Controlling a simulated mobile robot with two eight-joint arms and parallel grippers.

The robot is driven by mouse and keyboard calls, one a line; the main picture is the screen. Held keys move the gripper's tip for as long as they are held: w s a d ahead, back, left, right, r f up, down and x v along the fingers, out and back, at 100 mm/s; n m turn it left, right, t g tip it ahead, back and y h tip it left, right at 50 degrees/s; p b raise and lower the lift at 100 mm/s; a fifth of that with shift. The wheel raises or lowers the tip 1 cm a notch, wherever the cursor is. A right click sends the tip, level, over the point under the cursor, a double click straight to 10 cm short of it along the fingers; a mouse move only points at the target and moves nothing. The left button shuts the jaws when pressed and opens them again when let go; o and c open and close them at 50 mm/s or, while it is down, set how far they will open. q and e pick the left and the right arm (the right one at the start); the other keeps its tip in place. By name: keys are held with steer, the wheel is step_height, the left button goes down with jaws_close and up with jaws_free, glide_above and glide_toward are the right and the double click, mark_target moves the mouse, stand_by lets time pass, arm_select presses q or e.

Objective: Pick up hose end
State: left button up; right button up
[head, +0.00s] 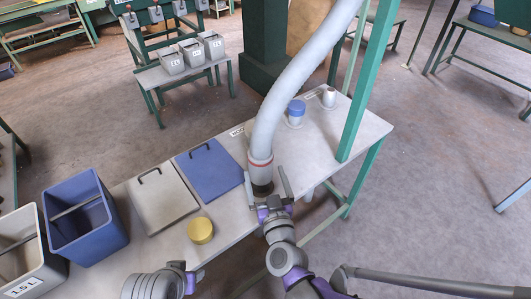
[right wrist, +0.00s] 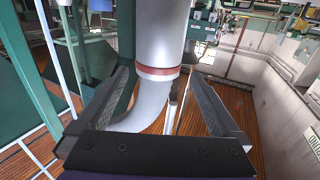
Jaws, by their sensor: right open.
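The hose end (head: 261,170) is a pale grey tube end with a red band and a dark mouth, hanging down over the grey table from the thick hose above. It also shows in the right wrist view (right wrist: 155,92), upright between the fingers. My right gripper (head: 265,171) is open, one finger on each side of the hose end. In the right wrist view (right wrist: 160,75) there is a gap on both sides of the tube. Part of my left arm shows at the bottom of the head view; its jaw state is not clear.
A blue lid (head: 211,169) and a grey lid (head: 161,199) lie on the table (head: 226,214) beside a yellow round object (head: 200,230). A blue bin (head: 88,222) and a grey bin (head: 28,262) stand left. A blue-topped jar (head: 296,112) and a green post (head: 366,85) are beyond.

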mark_target(262, 165)
steer(key=w, duration=0.2)
steer(key=w+a, duration=0.1)
steer(key=w, duration=0.1)
steer(key=shift+w+r, duration=0.1)
steer(key=shift+w, duration=0.1)
steer(key=w, duration=0.6)
steer(key=shift+a+p, duration=0.3)
steer(key=shift+p, duration=0.05)
steer(key=shift+s, duration=0.1)
